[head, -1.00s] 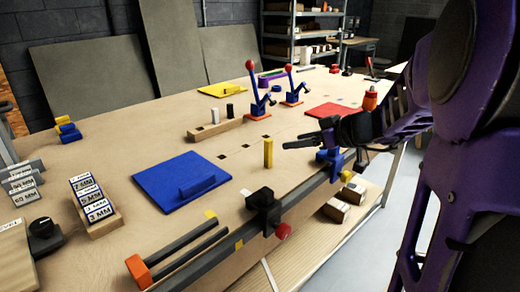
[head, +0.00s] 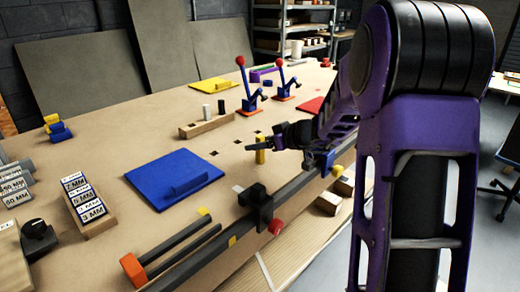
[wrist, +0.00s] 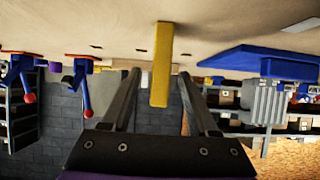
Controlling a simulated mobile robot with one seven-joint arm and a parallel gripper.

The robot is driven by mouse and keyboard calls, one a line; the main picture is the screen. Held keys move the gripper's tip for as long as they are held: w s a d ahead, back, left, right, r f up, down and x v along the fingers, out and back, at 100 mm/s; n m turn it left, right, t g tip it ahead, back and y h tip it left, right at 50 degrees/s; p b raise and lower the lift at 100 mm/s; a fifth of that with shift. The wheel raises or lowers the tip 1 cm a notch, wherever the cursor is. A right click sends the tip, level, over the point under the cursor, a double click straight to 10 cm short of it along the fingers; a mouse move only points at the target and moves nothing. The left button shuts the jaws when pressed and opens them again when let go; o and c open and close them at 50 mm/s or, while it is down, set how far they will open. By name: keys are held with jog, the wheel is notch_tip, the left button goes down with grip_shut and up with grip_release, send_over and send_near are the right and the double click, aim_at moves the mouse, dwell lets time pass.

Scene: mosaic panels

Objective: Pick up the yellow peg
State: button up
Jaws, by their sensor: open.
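The yellow peg (head: 260,157) stands upright on the wooden workbench, near its front edge and right of the blue panel. My gripper (head: 254,144) is level with its upper part in the head view, and the fingers cover some of the peg. In the wrist view the picture is upside down, and the peg (wrist: 161,60) shows between the two dark fingers of my open gripper (wrist: 159,74). A gap shows on each side of it, so neither finger appears to touch it.
The blue panel (head: 153,181) with its raised bar lies left. A black clamp (head: 257,203) and rail run along the front edge. A wooden block with pegs (head: 203,128) and red-knobbed toggle clamps (head: 249,89) stand behind. Bare bench lies around the peg.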

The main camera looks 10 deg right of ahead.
grip_shut()
jog(key=shift+r, duration=0.15)
dwell(0.4)
